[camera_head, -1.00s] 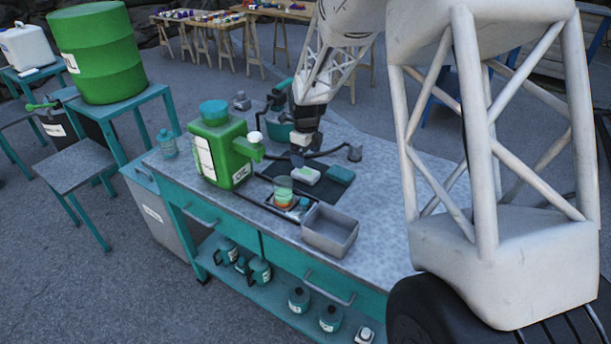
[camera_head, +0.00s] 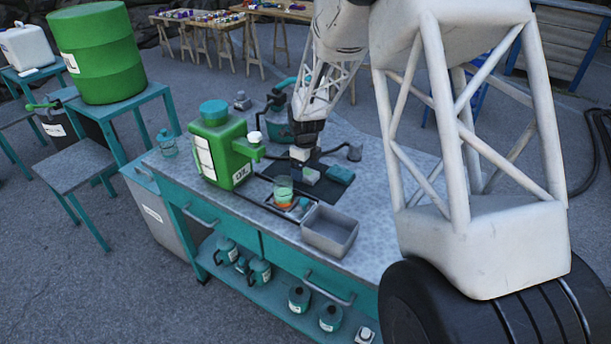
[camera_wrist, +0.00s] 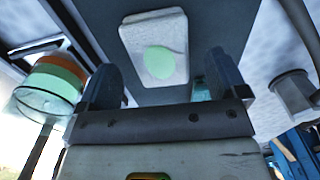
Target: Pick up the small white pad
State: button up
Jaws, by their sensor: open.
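The small white pad (camera_head: 309,175) lies on a dark mat (camera_head: 334,197) on the workbench, beside a teal block (camera_head: 341,174). In the wrist view the pad (camera_wrist: 177,29) is a pale rounded rectangle with a light green round patch. My gripper (camera_head: 302,160) is just above and behind the pad in the head view, where its fingers are hard to make out. In the wrist view my gripper (camera_wrist: 163,70) is open, with one dark finger on each side. The pad shows beyond and between the fingers, and nothing is held.
A glass beaker with green and orange layers (camera_head: 283,190) stands in front of the pad; it shows close at left in the wrist view (camera_wrist: 50,92). A green jug (camera_head: 221,150) is to the left. A grey open tray (camera_head: 330,230) sits at the bench's front edge.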

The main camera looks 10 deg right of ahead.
aim_at(306, 172)
jog(key=shift+f, duration=1.05)
jog(key=shift+c, duration=0.4)
jog(key=c, duration=1)
jog(key=shift+r, duration=5)
